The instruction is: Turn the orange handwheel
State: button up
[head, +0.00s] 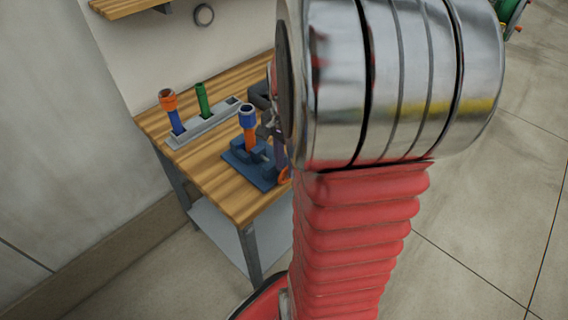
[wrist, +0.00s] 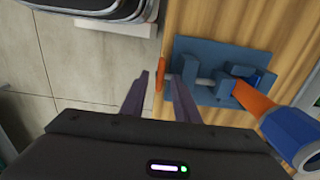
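The orange handwheel (wrist: 160,68) is seen nearly edge-on in the wrist view, at the side of a blue vise (wrist: 205,88) on the wooden bench. In the head view only a sliver of the handwheel (head: 284,176) shows beside the vise (head: 243,170); my arm hides the rest. My gripper (wrist: 162,78) is open, its two dark fingers on either side of the handwheel in the wrist picture, with gaps between. I cannot tell whether the fingertips reach its depth. A part with an orange body and blue cap (wrist: 291,132) stands at the vise jaws.
A grey rack (head: 204,126) on the bench (head: 215,180) holds an orange-and-blue part (head: 171,108) and a green part (head: 203,100). A wall stands behind the bench. Floor is open to the right of the bench.

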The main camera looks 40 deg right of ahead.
jog(key=shift+c, duration=0.7)
grip_shut()
jog(key=shift+a, duration=0.2)
jog(key=shift+d, duration=0.15)
